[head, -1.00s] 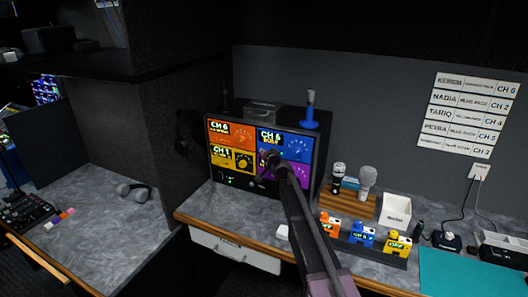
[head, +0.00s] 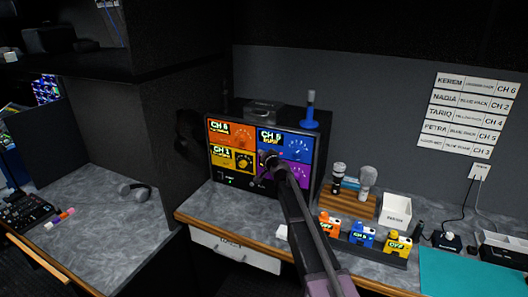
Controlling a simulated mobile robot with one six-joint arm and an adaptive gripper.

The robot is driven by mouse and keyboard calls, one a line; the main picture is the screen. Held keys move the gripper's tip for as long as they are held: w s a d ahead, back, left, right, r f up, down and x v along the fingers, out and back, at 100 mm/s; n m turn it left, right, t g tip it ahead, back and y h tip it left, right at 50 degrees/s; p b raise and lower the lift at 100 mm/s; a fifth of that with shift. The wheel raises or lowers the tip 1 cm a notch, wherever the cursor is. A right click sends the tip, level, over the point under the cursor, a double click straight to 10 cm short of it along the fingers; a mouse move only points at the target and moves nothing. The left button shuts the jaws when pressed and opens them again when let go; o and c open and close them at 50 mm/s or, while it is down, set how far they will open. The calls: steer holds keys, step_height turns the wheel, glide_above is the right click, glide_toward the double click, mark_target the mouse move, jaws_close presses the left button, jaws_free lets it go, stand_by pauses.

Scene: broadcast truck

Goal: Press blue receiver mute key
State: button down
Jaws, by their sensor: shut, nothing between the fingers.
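The receiver rack (head: 214,170) stands on the grey counter, with orange, blue, yellow and purple panels on its front. The blue receiver (head: 299,146) is at the upper right, with a lit channel display (head: 270,136) and a dial. Its mute key cannot be made out; my gripper covers the panel's lower left. My gripper (head: 267,158) is shut and empty, in front of the rack near where the blue, yellow and purple panels meet. I cannot tell whether it touches the panel. My arm hides part of the purple receiver (head: 297,176).
Orange (head: 329,224), blue (head: 362,235) and yellow (head: 398,243) packs stand in a row right of my arm. Name strips (head: 468,115) hang on the wall.

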steer(key=shift+s+a, duration=0.35)
steer(key=shift+s, duration=0.6)
steer(key=shift+s+a, duration=0.3)
steer(key=shift+s, duration=0.6)
steer(key=shift+s+a, duration=0.35)
steer(key=shift+s, duration=0.6)
steer(key=s+d+f+g+h, duration=0.2)
steer(key=s+d+f+g, duration=0.3)
steer(key=s+d, duration=0.4)
steer(key=s+d+f+n+g+h, duration=0.1)
steer(key=s+d+f+g+h, duration=0.1)
steer(key=s+d+f+g, duration=0.3)
steer(key=s+d+f+n+g+h, duration=0.1)
steer(key=s+d+f+g+h, duration=0.2)
steer(key=s+d, duration=1.1)
steer(key=s+f+g, duration=0.1)
steer(key=s+f, duration=0.2)
steer(key=s, duration=0.7)
steer(key=shift+s+g, duration=0.25)
steer(key=shift+g, duration=0.15)
steer(key=shift+s, duration=0.15)
